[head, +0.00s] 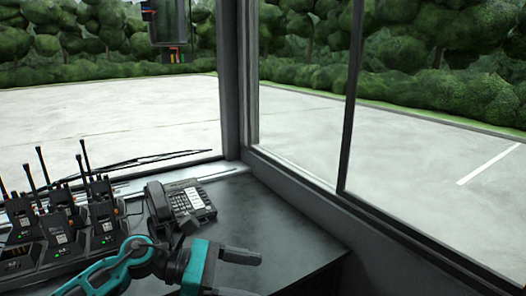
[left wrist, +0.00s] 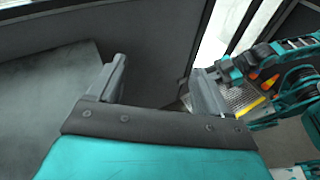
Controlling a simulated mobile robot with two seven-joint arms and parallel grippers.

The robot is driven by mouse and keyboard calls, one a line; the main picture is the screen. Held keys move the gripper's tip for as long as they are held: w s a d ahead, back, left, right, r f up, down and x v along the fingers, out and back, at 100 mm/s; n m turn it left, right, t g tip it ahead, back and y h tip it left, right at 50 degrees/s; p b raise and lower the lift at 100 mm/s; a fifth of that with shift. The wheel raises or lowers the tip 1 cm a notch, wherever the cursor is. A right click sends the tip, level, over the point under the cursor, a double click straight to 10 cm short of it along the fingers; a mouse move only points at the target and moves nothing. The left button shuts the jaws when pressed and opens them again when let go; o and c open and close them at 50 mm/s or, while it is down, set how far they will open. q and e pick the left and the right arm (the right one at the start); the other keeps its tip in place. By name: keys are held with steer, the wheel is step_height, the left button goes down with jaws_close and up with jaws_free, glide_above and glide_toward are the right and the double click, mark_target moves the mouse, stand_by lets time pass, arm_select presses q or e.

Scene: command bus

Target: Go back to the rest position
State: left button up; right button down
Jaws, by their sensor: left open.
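My left gripper (head: 245,276) is at the bottom middle of the head view, above the dark desk (head: 270,220) near its right front edge. Its jaws are apart. In the left wrist view its two fingers (left wrist: 158,72) stand apart with nothing between them. Teal and black parts of my own body show at the right of that view.
A desk phone (head: 184,203) with a handset is on the desk beyond my left gripper. Several radios with antennas stand in a charger (head: 70,245) at the left. A window frame (head: 350,100) and wall bound the desk on the right.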

arm_select(q)
steer(key=s+a+f+m+t+y+p, duration=0.1)
steer(key=s+a+f+m+t+y, duration=0.4)
steer(key=s+a+f+m+y, duration=0.1)
steer(key=s+a+f+m+t+y+p, duration=0.1)
steer(key=s+a+f+m+t+y, duration=0.4)
steer(key=s+f+m, duration=0.5)
steer(key=a+f+m+y, duration=0.2)
steer(key=a+f+m, duration=0.1)
steer(key=f, duration=0.2)
steer(key=shift+a+m, duration=0.3)
stand_by(0.6)
